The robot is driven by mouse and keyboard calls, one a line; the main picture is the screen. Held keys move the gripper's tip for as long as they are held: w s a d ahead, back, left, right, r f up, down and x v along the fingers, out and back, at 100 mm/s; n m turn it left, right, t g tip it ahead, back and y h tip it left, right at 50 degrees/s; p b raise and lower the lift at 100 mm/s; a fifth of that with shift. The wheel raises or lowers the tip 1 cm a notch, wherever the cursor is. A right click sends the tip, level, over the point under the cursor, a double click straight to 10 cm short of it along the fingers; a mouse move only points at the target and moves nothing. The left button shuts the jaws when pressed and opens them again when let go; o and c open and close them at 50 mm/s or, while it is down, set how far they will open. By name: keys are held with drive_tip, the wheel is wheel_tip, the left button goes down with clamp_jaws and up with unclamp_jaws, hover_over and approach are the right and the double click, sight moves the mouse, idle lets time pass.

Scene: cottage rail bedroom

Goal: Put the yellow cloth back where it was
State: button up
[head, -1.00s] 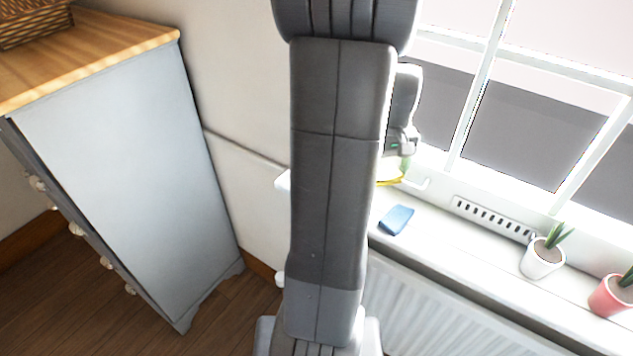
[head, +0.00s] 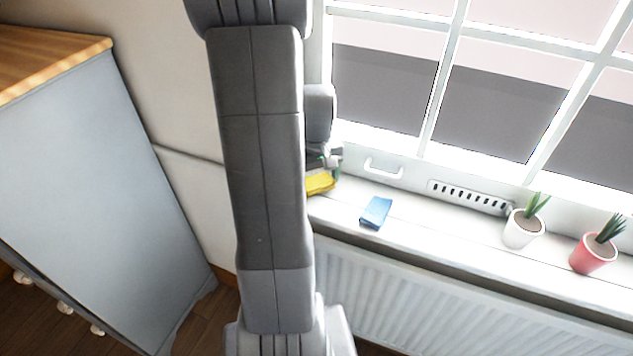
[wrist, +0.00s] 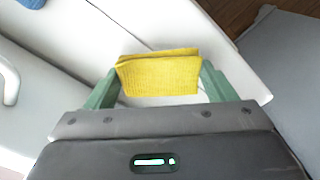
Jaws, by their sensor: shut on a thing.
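The yellow cloth (wrist: 158,74) is folded and sits between the two green fingers of my gripper (wrist: 157,84) in the wrist view. The fingers press on its left and right ends. In the head view the yellow cloth (head: 320,183) shows at the left end of the white window sill (head: 420,222), partly hidden by my arm. My gripper (head: 326,165) is just above it there. I cannot tell whether the cloth touches the sill.
A blue folded cloth (head: 376,212) lies on the sill to the right. A white pot (head: 522,232) and a pink pot (head: 592,254) with plants stand further right. A window handle (head: 383,168) is behind. A grey dresser (head: 95,190) stands at the left.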

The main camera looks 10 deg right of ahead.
sight(317, 179)
drive_tip(key=shift+f, duration=0.6)
drive_tip(key=shift+f, duration=0.1)
drive_tip(key=o, duration=0.9)
drive_tip(key=shift+o, duration=0.2)
wheel_tip(317, 179, up, 12)
drive_tip(key=shift+f, duration=4.5)
